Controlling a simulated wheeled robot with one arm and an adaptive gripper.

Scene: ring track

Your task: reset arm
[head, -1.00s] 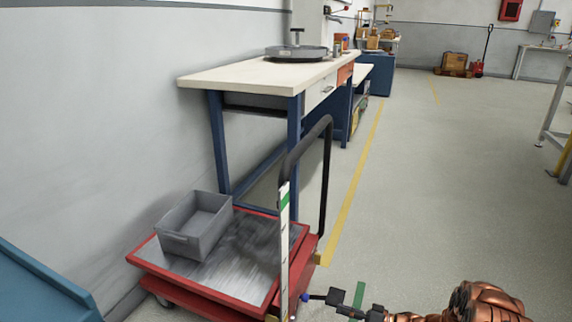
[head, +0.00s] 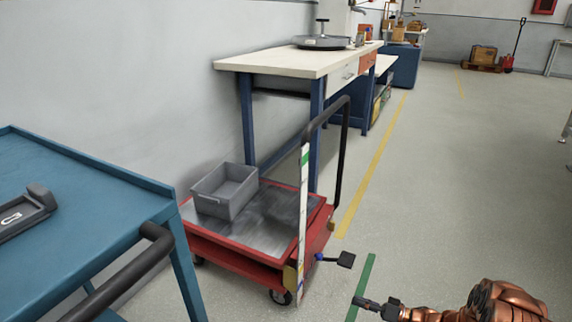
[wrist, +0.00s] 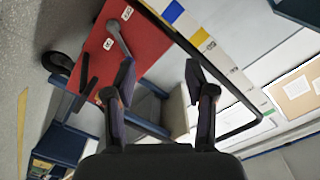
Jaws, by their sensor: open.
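My gripper (head: 378,306) is at the lower right of the head view, at the end of my copper-coloured arm. In the wrist view my gripper (wrist: 160,80) has its two dark fingers spread with nothing between them. It is apart from the red trolley (head: 240,255), which stands left of it. A dark lever pad with a blue joint (head: 345,260) sticks out from the trolley's near end. The wrist view shows the trolley's red panel (wrist: 125,50) and a lever (wrist: 118,38) beyond the fingers.
A grey bin (head: 225,190) sits on the trolley. A white strip with coloured marks (head: 303,225) stands upright at its handle (head: 343,150). A blue cart (head: 90,200) is close on the left. A workbench (head: 300,62) stands behind. The floor at right is clear.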

